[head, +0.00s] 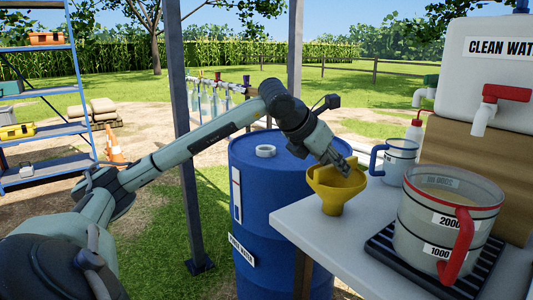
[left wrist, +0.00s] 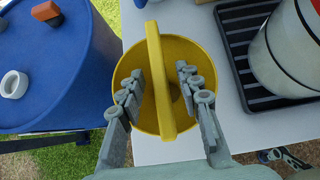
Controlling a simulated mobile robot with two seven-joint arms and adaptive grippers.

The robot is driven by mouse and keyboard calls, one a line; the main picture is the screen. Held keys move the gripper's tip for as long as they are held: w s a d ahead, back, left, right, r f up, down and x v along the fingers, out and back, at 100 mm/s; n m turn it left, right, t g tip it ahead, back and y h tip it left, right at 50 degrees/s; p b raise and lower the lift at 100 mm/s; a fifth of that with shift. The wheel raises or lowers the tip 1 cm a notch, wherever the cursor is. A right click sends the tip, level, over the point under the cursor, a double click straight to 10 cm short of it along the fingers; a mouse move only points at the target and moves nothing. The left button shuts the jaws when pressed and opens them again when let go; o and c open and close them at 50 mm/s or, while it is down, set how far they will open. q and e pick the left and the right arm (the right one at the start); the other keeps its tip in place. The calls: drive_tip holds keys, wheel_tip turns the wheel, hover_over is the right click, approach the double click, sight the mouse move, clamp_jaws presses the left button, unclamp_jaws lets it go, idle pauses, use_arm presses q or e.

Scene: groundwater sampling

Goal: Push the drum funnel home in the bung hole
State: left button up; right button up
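The yellow drum funnel (head: 335,192) stands at the left edge of the white table, wide mouth up, with a flat bar (left wrist: 158,80) across its mouth. My left gripper (head: 345,165) is over the funnel. In the left wrist view its fingers (left wrist: 157,83) are apart, one on each side of the bar, with gaps showing. The blue drum (head: 262,190) stands beside the table; a white ring (head: 265,150), seemingly the bung hole collar, is on its lid. It also shows in the left wrist view (left wrist: 14,84), clear of the funnel.
A large measuring jug (head: 430,225) stands on a black ribbed tray (head: 385,243) right of the funnel. A smaller jug (head: 400,160) is behind. An orange-brown piece (left wrist: 46,14) lies on the drum lid. A dark metal post (head: 190,150) rises left of the drum.

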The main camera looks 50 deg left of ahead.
use_arm(q)
clamp_jaws()
drive_tip(key=shift+r+p, duration=1.1)
drive_tip(key=shift+r, duration=0.35)
drive_tip(key=shift+r+p, duration=0.4)
drive_tip(key=shift+r, duration=1.7)
